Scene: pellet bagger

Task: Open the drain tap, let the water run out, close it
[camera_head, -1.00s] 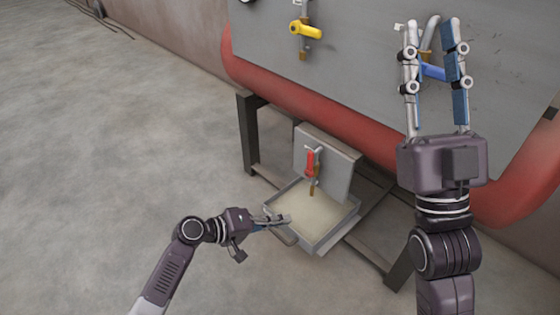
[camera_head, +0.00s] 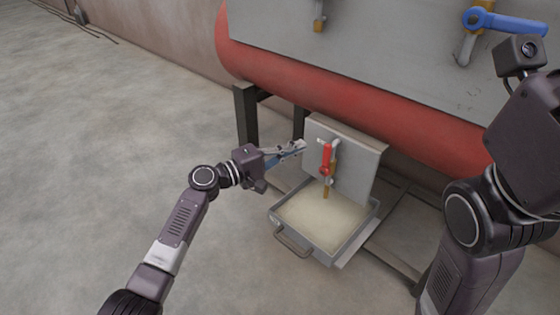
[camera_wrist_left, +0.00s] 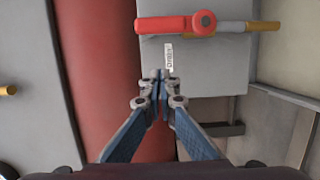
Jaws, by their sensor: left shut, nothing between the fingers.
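The drain tap with a red lever (camera_head: 326,157) is mounted on a grey plate (camera_head: 357,170) below the red tank edge. Its brass spout points down over a metal tray (camera_head: 328,249) with a pale, murky bottom. In the left wrist view the red lever (camera_wrist_left: 172,25) lies across the top, with a small white label (camera_wrist_left: 168,55) on the plate beside it. My left gripper (camera_head: 301,147) is shut and empty, a little left of the lever and apart from it. Its closed fingertips (camera_wrist_left: 161,76) show in the wrist view. My right arm is at the right; its fingers are out of frame.
A blue-handled valve (camera_head: 505,22) is on the grey panel above, near my right arm. The red tank edge (camera_head: 340,95) overhangs the plate. Dark stand legs (camera_head: 246,115) flank the tray.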

